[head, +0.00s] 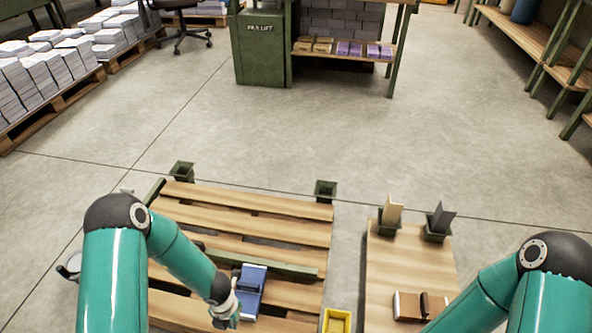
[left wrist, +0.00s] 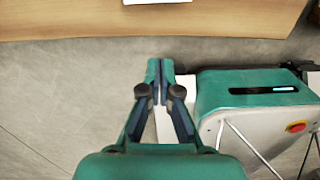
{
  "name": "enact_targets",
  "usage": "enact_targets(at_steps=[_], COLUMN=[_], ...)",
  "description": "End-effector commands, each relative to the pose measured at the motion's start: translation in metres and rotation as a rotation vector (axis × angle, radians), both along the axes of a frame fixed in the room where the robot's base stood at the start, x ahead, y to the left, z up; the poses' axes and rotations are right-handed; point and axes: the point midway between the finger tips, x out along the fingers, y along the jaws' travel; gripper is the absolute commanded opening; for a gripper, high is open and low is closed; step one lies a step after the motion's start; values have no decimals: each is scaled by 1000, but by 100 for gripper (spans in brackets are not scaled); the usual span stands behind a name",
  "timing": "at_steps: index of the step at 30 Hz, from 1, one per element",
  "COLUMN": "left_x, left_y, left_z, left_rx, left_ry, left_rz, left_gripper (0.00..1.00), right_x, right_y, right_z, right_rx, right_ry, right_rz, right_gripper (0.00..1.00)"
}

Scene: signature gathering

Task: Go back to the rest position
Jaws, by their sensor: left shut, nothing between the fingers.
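My left gripper (head: 230,318) is low in the head view, at the end of the teal arm that comes in from the left. It appears just beside a blue block-like object (head: 253,279) on the wooden pallet; I cannot tell whether they touch. In the left wrist view the gripper (left wrist: 161,66) has its two fingers together with nothing between them, above grey floor. My right arm (head: 490,293) comes in at the lower right of the head view, and its gripper is out of the picture.
The slatted pallet (head: 250,228) has green corner sockets (head: 325,189). A wooden board (head: 405,262) to its right carries brown blocks (head: 408,306) and two upright pieces in green holders. A yellow tray (head: 337,319) sits between them. Open floor (head: 270,130) lies beyond, before a green cabinet (head: 259,48).

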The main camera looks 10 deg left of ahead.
Motion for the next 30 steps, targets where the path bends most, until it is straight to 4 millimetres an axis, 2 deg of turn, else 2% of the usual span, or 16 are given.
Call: enact_targets(at_steps=[2,5,8,12,15,18,21,26,27,30], left_x=[-7,-17,-29,-50,-65,-76,-84,-85,-84,-84], left_y=[-5,-15,-29,-55,-72,-85,-94,-101,-102,-102], left_z=[4,9,16,27,34,39,43,45,62,86], left_rx=[-6,-19,-40,-72,-82,-77,-55,14,19,16], left_ry=[-5,-28,-69,-166,-254,-342,-423,-501,-502,-500], left_rz=[-97,-356,-767,-1456,-1893,-2239,-2515,-2826,-2841,-2834], left_gripper=[0,0,0,0,0,0,0,0,0,0], right_x=[0,0,0,0,0,0,0,0,0,0], right_y=[0,0,0,0,0,0,0,0,0,0], right_z=[0,0,0,0,0,0,0,0,16,41], right_rx=[0,0,0,0,0,0,0,0,0,0], right_ry=[0,0,0,0,0,0,0,0,1,-1], right_rz=[0,0,0,0,0,0,0,0,-1,0], right_gripper=[100,100,100,100,100,100,100,100,100,100])
